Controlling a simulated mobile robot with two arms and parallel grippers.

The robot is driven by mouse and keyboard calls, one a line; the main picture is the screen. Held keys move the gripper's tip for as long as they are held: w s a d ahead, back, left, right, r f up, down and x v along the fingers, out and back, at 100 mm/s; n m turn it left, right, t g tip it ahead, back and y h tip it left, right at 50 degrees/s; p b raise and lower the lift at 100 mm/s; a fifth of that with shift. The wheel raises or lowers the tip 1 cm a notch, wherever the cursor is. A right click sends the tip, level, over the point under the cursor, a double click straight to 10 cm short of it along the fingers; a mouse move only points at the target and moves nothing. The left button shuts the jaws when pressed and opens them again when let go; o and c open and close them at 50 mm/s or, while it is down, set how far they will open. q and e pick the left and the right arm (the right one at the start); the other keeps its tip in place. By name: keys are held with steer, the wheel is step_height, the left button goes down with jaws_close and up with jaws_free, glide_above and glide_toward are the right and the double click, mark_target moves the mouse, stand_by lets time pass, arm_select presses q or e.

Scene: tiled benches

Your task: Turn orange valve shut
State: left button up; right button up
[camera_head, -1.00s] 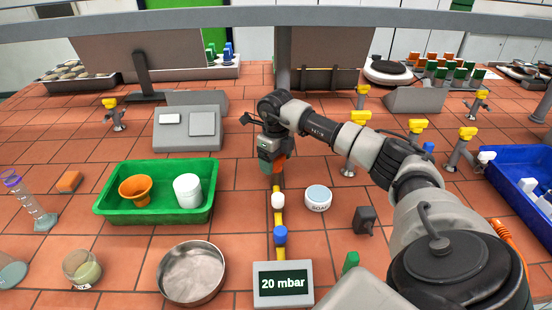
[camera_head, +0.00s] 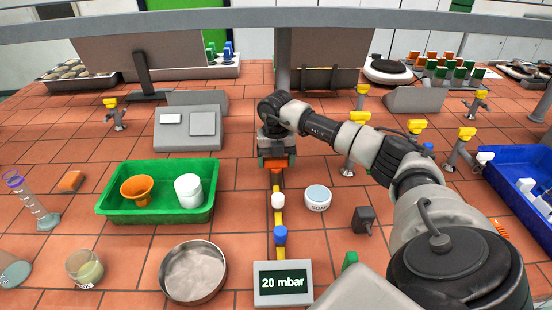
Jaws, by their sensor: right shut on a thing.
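The orange valve (camera_head: 276,170) sits at the far end of a yellow pipe (camera_head: 279,218) on the tiled bench. My right gripper (camera_head: 276,163) points down over it and is shut on it; the gripper covers most of the valve. Nearer along the same pipe are a white valve (camera_head: 278,200) and a blue valve (camera_head: 280,235). A display (camera_head: 283,283) at the pipe's near end reads 20 mbar. My left gripper is not in view.
A white SOAP tub (camera_head: 318,196) and a dark grey block (camera_head: 364,219) stand right of the pipe. A green tray (camera_head: 152,215) with an orange crucible and a white jar lies left. A metal bowl (camera_head: 193,272) is near the front. A blue crate (camera_head: 519,176) is at the right.

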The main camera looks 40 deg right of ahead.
mark_target(276, 159)
steer(key=shift+r+m, duration=0.1)
steer(key=shift+m, duration=0.3)
steer(key=o, duration=0.9)
step_height(276, 159, up, 11)
steer(key=shift+f+b, duration=0.1)
steer(key=shift+b, duration=0.95)
